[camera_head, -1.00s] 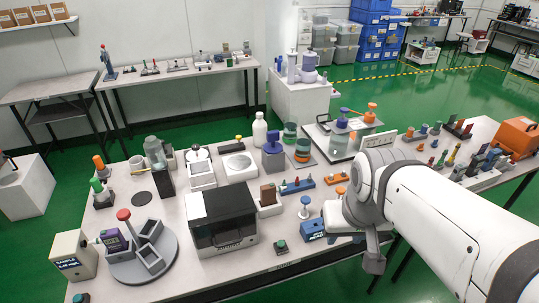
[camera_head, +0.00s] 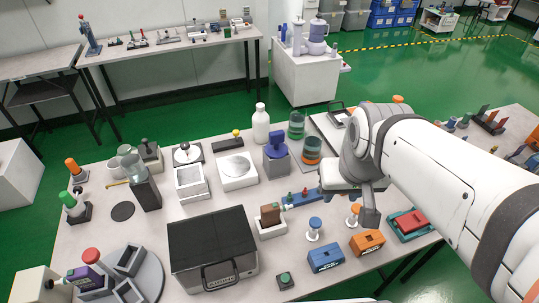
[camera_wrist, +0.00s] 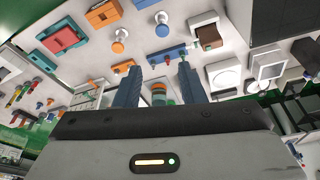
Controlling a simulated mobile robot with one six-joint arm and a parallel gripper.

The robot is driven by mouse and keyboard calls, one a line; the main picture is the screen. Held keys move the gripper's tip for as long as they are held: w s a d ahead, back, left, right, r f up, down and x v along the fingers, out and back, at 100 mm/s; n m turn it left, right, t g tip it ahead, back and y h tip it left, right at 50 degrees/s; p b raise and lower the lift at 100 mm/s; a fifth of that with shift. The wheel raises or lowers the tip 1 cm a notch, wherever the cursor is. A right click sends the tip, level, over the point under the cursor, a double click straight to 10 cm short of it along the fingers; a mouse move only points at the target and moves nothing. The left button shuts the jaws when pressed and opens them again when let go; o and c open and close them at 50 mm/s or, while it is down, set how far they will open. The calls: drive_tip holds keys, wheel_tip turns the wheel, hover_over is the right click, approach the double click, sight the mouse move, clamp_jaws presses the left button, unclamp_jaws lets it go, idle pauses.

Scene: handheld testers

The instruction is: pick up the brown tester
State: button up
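The brown tester (camera_head: 270,214) looks like an upright brown block seated in a white base (camera_head: 271,230), just right of the black-topped machine. It also shows in the wrist view (camera_wrist: 208,36), to the upper right of my fingertips. My gripper (camera_head: 366,208) is over the table to the right of the tester, apart from it; my arm partly hides it in the head view. In the wrist view my gripper (camera_wrist: 160,69) has its two blue-grey fingers spread with a gap between them, holding nothing.
The black-topped machine (camera_head: 213,250) stands close left of the tester. A blue bar with small knobs (camera_head: 301,199), a blue-topped knob (camera_head: 314,228) and blue (camera_head: 326,257) and orange (camera_head: 367,242) boxes lie to its right. A purple-topped grey block (camera_head: 277,160) stands behind.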

drive_tip(key=shift+o, duration=1.4)
drive_tip(key=shift+w+a+f, duration=0.1)
drive_tip(key=shift+w+a, duration=0.1)
drive_tip(key=m+g+y+p, duration=0.4)
drive_tip(key=m, duration=1)
approach(274, 206)
drive_tip(key=f, duration=0.5)
drive_tip(key=shift+w+a, duration=0.2)
drive_tip(key=shift+a, duration=0.15)
drive_tip(key=shift+a+f+m, duration=0.1)
drive_tip(key=shift+f+m, duration=0.2)
drive_tip(key=x, duration=0.7)
drive_tip(key=shift+s+a+f, duration=0.2)
drive_tip(key=shift+s+a, duration=0.05)
drive_tip(key=shift+a, duration=0.3)
clamp_jaws()
